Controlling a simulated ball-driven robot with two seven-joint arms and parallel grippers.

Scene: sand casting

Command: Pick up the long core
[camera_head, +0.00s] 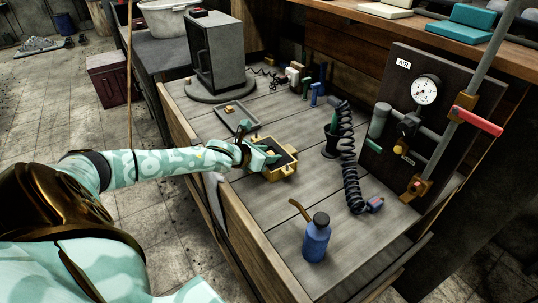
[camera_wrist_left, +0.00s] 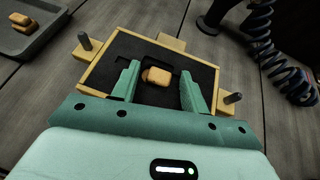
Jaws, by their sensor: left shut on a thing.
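A tan, rounded core, which I take to be the long core (camera_wrist_left: 158,77), shows between my left fingers in the left wrist view. My left gripper (camera_wrist_left: 160,80) is shut on it, over the dark sand of a yellow casting flask (camera_wrist_left: 92,79). I cannot tell whether the core touches the sand. In the head view my left gripper (camera_head: 262,155) reaches in from the left above the flask (camera_head: 288,171), and the fingers hide most of the core. My right gripper is not in view.
A grey tray (camera_wrist_left: 48,34) with tan cores lies beside the flask, and the tray (camera_head: 243,126) also shows in the head view. A blue bottle (camera_head: 317,240), a coiled air hose (camera_head: 350,165) and a gauge board (camera_head: 382,140) stand to the right.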

